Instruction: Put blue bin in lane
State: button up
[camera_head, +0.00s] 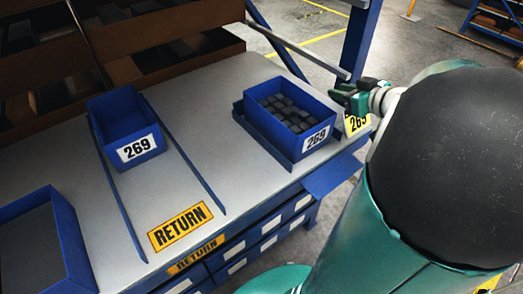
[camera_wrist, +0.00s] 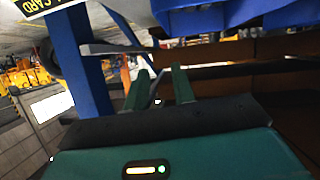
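A blue bin (camera_head: 126,127) with a white 269 label stands at the far part of the lane (camera_head: 165,182), between its two blue rails; its inside looks empty. The lane has a yellow RETURN label (camera_head: 180,226) at its front end. A second blue bin (camera_head: 316,138), also labelled 269 and holding several dark blocks, sits at the right of the bench in a low blue tray. My gripper (camera_head: 346,96) is right of this filled bin, apart from it. In the wrist view my gripper (camera_wrist: 161,76) shows two green fingers spread apart with nothing between them.
A blue tray (camera_head: 75,240) is at the left front of the grey bench (camera_head: 215,110). Brown shelving with compartments stands behind. A blue post (camera_head: 362,40) and a grey bar (camera_head: 300,50) are close behind my gripper. The bench between lane and filled bin is clear.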

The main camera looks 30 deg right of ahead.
jog(key=w+a+r+m+g+h, duration=0.1)
jog(key=w+a+r+m+h, duration=0.2)
jog(key=w+a+r+h, duration=0.35)
jog(key=s+a+f+g+y, duration=0.2)
jog(key=s+a, duration=0.3)
jog(key=a, duration=0.3)
jog(key=s+a+f+n+g+y, duration=0.1)
jog(key=s+a+f+g+y, duration=0.1)
jog(key=s+a, duration=0.3)
jog(key=s+a+f+g+y, duration=0.2)
jog(key=s+a+f+g, duration=0.1)
jog(key=a, duration=0.9)
jog(key=shift+s+a+f+n, duration=0.35)
jog(key=shift+s+f, duration=0.3)
jog(key=shift+s, duration=0.6)
